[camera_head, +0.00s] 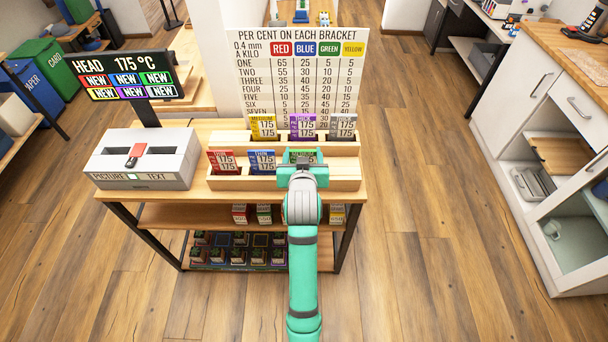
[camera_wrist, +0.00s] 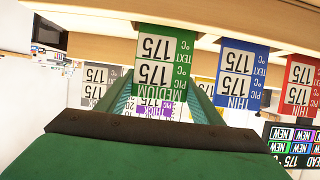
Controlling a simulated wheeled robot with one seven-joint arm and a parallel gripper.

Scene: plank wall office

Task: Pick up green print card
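The green print card (camera_head: 303,155) stands upright in the front row of the wooden card rack, at its right end. My gripper (camera_head: 302,172) is right in front of it and hides its lower part in the head view. In the wrist view, which is upside down, the green card (camera_wrist: 163,60) reads MEDIUM and 175. My gripper (camera_wrist: 162,88) is open there, with a finger on each side of the card's printed end. I cannot tell whether the fingers touch the card.
A red card (camera_head: 222,162) and a blue card (camera_head: 262,161) stand to the left in the same row. Yellow (camera_head: 263,127), purple (camera_head: 303,126) and grey (camera_head: 343,127) cards stand behind.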

